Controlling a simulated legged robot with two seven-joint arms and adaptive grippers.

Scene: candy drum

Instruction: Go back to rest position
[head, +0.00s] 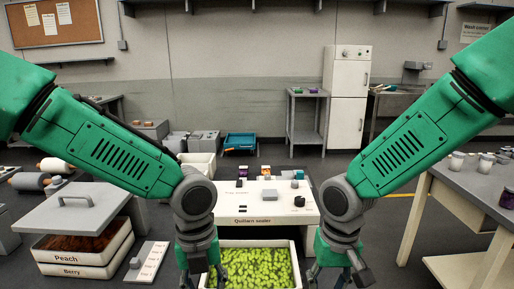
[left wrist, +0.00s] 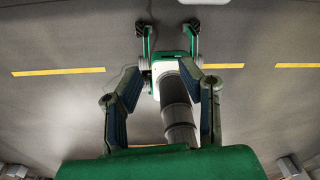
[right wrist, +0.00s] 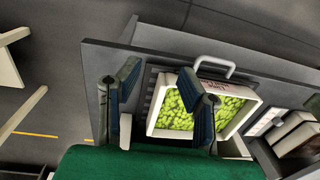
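My left gripper (head: 202,280) hangs at the lower left of centre in the head view. My right gripper (head: 338,278) hangs at the lower right of centre. In the right wrist view its fingers (right wrist: 160,76) are apart and empty. A white tray of green candies (head: 255,243) lies between the grippers in the head view. The right wrist view shows the tray (right wrist: 240,92) beyond the right fingers; I cannot tell the exact gap.
The white Quillarn sealer (head: 222,210) stands ahead. At left are stacked Peach and Berry trays (head: 75,270) under a grey lid (head: 72,212) and a white labelled panel (head: 147,262). A table (head: 452,180) with cups stands at right. A white fridge (head: 348,95) is at the back.

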